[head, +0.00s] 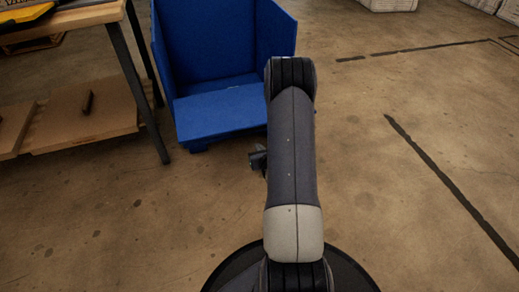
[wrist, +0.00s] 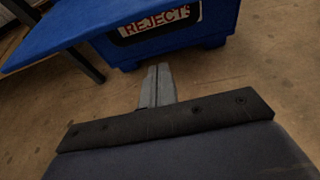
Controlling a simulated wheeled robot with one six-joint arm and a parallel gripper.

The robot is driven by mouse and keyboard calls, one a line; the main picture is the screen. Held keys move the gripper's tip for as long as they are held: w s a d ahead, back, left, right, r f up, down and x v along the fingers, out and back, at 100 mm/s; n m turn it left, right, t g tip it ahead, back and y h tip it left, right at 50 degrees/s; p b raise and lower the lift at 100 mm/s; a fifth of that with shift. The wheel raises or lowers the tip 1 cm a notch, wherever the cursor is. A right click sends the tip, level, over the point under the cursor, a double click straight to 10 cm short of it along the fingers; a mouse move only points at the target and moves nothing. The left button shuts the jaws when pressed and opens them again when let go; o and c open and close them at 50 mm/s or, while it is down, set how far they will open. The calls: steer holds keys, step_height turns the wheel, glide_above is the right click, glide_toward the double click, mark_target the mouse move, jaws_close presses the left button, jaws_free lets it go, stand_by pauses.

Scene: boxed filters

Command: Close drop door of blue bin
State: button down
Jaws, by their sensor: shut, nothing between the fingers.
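The blue bin (head: 205,42) stands ahead of me, open at the front. Its drop door (head: 220,112) is folded down and sticks out toward me, roughly level. In the wrist view the door (wrist: 62,32) juts out at upper left, and the bin's lower front (wrist: 215,28) carries a "REJECTS" label (wrist: 158,20). My gripper (wrist: 158,68) is shut and empty, low over the floor in front of the bin and apart from the door. In the head view my arm hides most of the gripper and part of the bin's right side.
A dark object (head: 87,102) lies on that shelf. The concrete floor (head: 400,200) at right is clear, with dark painted lines. Pale stacked goods stand far back.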

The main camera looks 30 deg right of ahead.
mark_target(250, 131)
steer(key=w+b, duration=0.1)
steer(key=w, duration=0.1)
steer(key=w+d+b, duration=0.1)
steer(key=w, duration=0.3)
steer(key=shift+w+d+b, duration=0.15)
steer(key=shift+d+b, duration=0.25)
steer(key=shift+r, duration=0.75)
steer(key=shift+r, duration=0.1)
